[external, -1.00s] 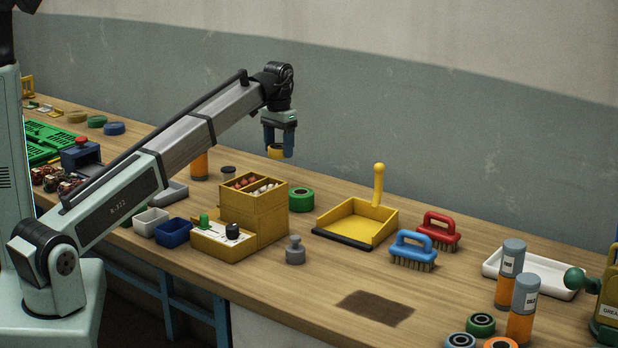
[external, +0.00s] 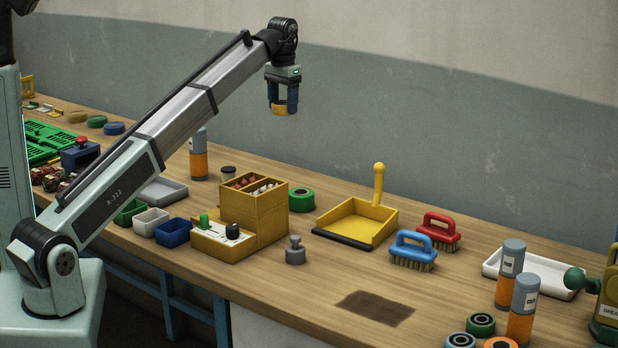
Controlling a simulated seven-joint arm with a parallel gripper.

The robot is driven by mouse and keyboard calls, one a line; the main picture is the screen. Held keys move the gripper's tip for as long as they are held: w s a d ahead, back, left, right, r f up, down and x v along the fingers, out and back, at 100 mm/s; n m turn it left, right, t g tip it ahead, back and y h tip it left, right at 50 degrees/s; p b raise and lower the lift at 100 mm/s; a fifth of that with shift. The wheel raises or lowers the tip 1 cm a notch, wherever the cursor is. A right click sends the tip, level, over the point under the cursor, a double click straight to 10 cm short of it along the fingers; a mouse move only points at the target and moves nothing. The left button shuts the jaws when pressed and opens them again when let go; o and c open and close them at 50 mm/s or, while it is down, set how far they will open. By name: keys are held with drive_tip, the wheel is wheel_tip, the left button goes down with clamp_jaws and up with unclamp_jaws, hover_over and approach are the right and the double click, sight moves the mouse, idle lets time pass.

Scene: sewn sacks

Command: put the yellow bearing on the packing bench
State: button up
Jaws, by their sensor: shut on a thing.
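My gripper (external: 283,108) is shut on the yellow bearing (external: 281,110) and holds it in the air, well above the bench, over the area behind the yellow drawer box. The wooden bench (external: 290,292) runs across the whole view from back left to front right. I cannot tell which part of it, if any, is set apart as the packing bench. A dark brown patch (external: 375,308) lies on its front middle.
Below stand a yellow box (external: 262,222), a green ring (external: 301,199), a yellow dustpan (external: 362,225) and a grey weight (external: 295,250). Blue (external: 413,250) and red (external: 438,231) brushes are right of these. Several bearings and orange-grey cylinders (external: 523,308) stand front right.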

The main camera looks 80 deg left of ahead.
drive_tip(key=w+d+m, duration=0.3)
drive_tip(key=w+d, duration=1)
drive_tip(key=w, duration=0.1)
drive_tip(key=m, duration=0.6)
hover_over(472, 294)
wheel_tip(472, 294, down, 11)
drive_tip(key=shift+d+f, duration=0.1)
drive_tip(key=shift+f, duration=4.95)
drive_tip(key=shift+f, duration=0.1)
drive_tip(key=o, duration=1.3)
